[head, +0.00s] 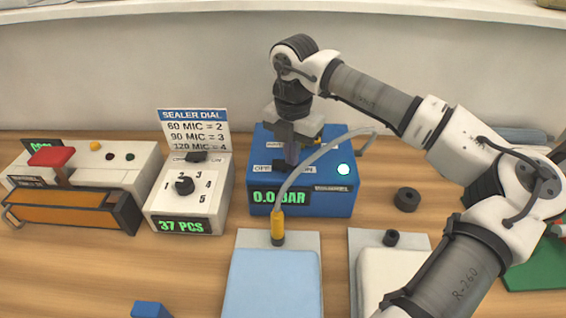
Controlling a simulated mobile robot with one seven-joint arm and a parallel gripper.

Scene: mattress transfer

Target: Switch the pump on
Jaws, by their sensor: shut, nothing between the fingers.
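The pump is a blue box (340,150) in the middle of the table, with a green display (279,197) reading 0.0 BAR. A round pale green light (343,169) glows on its right side. A dark switch (279,164) sits on its top between labels partly hidden by my gripper. My gripper (291,160) points down over the pump, fingers shut and empty, at or just above the switch; I cannot tell if they touch it. A grey hose (318,152) runs from the pump to a yellow nozzle (277,222) on a light blue mattress (275,282).
Left stand a sealer dial box (160,198) showing 37 PCS and a sealer with an orange bar (65,208). A white mattress (375,272) lies right of the blue one. A black ring (407,199) and a blue block (151,309) lie on the table.

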